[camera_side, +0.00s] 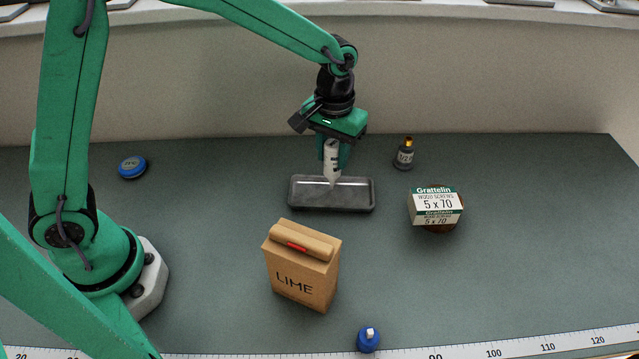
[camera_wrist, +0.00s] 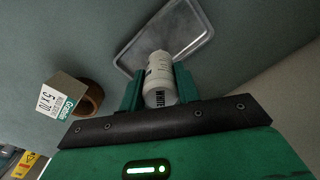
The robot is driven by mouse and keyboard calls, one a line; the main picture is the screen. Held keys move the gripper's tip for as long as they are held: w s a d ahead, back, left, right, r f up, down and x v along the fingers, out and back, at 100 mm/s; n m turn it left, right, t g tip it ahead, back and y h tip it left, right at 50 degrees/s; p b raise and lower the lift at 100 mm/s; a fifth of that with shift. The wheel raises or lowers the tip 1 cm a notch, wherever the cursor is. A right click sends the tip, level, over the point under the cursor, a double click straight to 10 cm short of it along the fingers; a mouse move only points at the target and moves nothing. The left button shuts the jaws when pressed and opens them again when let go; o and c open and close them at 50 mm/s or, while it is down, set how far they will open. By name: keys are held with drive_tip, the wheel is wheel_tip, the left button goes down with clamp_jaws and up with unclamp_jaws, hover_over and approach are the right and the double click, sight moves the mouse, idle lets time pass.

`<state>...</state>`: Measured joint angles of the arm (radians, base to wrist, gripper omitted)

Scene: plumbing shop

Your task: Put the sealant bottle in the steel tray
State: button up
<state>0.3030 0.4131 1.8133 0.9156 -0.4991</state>
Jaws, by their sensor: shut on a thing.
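My gripper (camera_side: 333,154) is shut on the sealant bottle (camera_side: 332,160), a white bottle with a tapered nozzle pointing down. In the side view the bottle hangs over the steel tray (camera_side: 352,195), a shallow grey rectangular tray; I cannot tell whether the nozzle touches its floor. In the wrist view the bottle (camera_wrist: 159,75) sits between the two green fingers of my gripper (camera_wrist: 159,88), with dark lettering on its side. The steel tray (camera_wrist: 196,45) shows behind it, and the bottle hides part of the tray.
A screw box (camera_side: 436,205) rests on a brown roll (camera_side: 442,228) right of the tray. A lime box (camera_side: 301,268) stands in front of the tray. A blue puck (camera_side: 132,166) lies left, and a blue-capped item (camera_side: 368,339) near the front ruler.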

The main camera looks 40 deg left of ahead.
drive_tip(key=shift+f, duration=1)
drive_tip(key=shift+f, duration=0.2)
drive_tip(key=o, duration=1)
drive_tip(key=shift+r, duration=0.15)
wheel_tip(320, 180, up, 12)
drive_tip(key=shift+r, duration=0.1)
drive_tip(key=shift+s, duration=0.1)
